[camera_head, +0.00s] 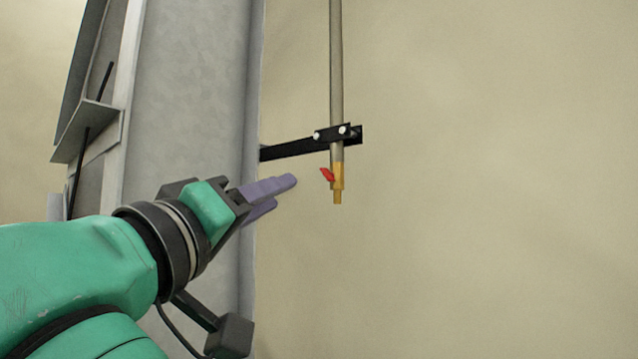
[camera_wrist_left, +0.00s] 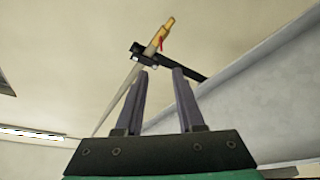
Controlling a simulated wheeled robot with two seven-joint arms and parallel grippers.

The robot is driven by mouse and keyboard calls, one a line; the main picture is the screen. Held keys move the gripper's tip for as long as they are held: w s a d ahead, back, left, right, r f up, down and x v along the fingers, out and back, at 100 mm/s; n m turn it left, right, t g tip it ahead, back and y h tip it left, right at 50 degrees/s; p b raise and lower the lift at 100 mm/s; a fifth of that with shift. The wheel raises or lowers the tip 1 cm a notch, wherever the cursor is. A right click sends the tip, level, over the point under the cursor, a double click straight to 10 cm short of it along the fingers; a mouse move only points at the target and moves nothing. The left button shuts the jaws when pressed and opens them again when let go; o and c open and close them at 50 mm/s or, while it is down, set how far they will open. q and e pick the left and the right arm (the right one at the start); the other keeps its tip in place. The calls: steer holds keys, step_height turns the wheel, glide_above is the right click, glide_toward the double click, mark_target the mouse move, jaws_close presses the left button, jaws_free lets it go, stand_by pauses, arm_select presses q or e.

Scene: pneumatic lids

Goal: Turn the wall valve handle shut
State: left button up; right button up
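The wall valve has a brass body (camera_head: 338,183) at the lower end of a vertical grey pipe (camera_head: 336,60). Its small red handle (camera_head: 327,174) sticks out to the left, tilted. My left gripper (camera_head: 284,193) is to the left of the handle and slightly lower in the picture, apart from it. In the left wrist view the left gripper (camera_wrist_left: 162,82) has its two purple fingers spread with nothing between them. The brass valve body (camera_wrist_left: 160,33) and red handle (camera_wrist_left: 161,42) show beyond the fingertips there. My right gripper is not in view.
A black bracket (camera_head: 290,149) runs from the grey column (camera_head: 190,110) to the pipe, just above the valve. The column stands behind and left of my gripper. The wall (camera_head: 500,180) right of the pipe is bare and clear.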

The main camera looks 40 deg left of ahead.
arm_select(q)
steer(key=p, duration=0.8)
glide_toward(325, 176)
steer(key=w+r, duration=0.2)
steer(key=w, duration=0.2)
steer(key=w+a, duration=0.1)
steer(key=w, duration=0.1)
steer(key=w+a, duration=0.1)
steer(key=shift+w+a+r+p, duration=0.1)
steer(key=shift+w+r+p, duration=0.05)
steer(key=shift+r+p, duration=0.2)
steer(key=shift+w, duration=0.4)
steer(key=shift+s, duration=0.1)
steer(key=shift+c, duration=0.3)
jaws_close()
